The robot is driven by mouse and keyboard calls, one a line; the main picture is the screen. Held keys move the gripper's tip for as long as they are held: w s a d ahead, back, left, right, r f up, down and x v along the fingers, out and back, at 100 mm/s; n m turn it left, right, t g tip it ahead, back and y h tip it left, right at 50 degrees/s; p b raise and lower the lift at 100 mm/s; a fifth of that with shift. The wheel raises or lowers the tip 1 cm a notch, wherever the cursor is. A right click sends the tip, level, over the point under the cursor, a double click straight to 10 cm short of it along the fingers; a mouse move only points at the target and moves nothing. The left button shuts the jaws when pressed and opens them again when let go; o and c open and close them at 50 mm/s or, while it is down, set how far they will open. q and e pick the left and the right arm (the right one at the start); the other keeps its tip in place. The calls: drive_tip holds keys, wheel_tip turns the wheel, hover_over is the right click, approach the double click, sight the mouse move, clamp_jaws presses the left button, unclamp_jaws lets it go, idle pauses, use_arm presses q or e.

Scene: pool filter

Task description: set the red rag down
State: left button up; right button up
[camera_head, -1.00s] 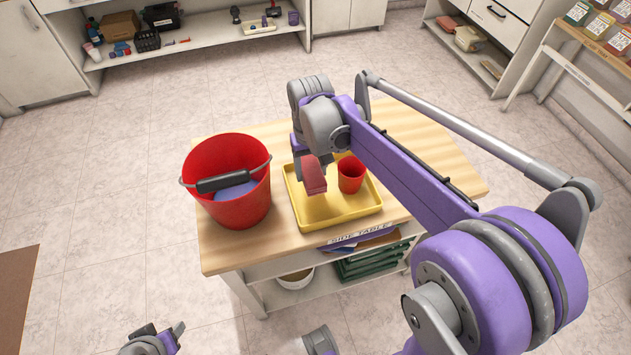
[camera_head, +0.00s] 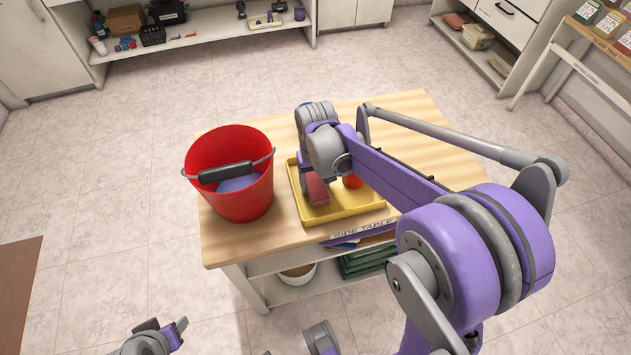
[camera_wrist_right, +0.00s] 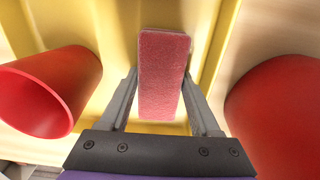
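The red rag (camera_head: 317,190) is a folded reddish block in the yellow tray (camera_head: 352,211) on the side table. In the right wrist view the rag (camera_wrist_right: 164,75) lies between the fingers of my right gripper (camera_wrist_right: 161,78), which is shut on it at the tips. In the head view, my right gripper (camera_head: 306,181) is low over the tray, partly hidden by its wrist. Whether the rag's underside touches the tray floor is hard to tell. My left gripper (camera_head: 178,333) shows only partly at the bottom edge, and its opening is unclear.
A red cup (camera_head: 352,181) stands in the tray beside the rag, partly hidden by my right arm. A large red bucket (camera_head: 240,200) with a dark-gripped handle and something blue inside stands left of the tray. The table top (camera_head: 415,125) behind is bare.

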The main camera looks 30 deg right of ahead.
sight(315, 182)
drive_tip(key=o, duration=0.4)
drive_tip(key=shift+r, duration=0.1)
drive_tip(key=shift+r, duration=0.25)
wheel_tip(315, 182, up, 11)
drive_tip(key=p, duration=0.2)
drive_tip(key=s+a+f+n+t, duration=0.1)
drive_tip(key=s+a+f, duration=0.1)
drive_tip(key=s, duration=0.3)
drive_tip(key=s+a+f+t, duration=0.2)
drive_tip(key=s+f, duration=0.1)
drive_tip(key=s, duration=0.3)
drive_tip(key=s+a+f+n+t, duration=0.1)
drive_tip(key=s+a+f+t, duration=0.1)
drive_tip(key=s, duration=0.4)
drive_tip(key=shift+s+a+f+n, duration=0.1)
drive_tip(key=shift+a+f+n, duration=0.2)
drive_tip(key=shift+a+f, duration=0.1)
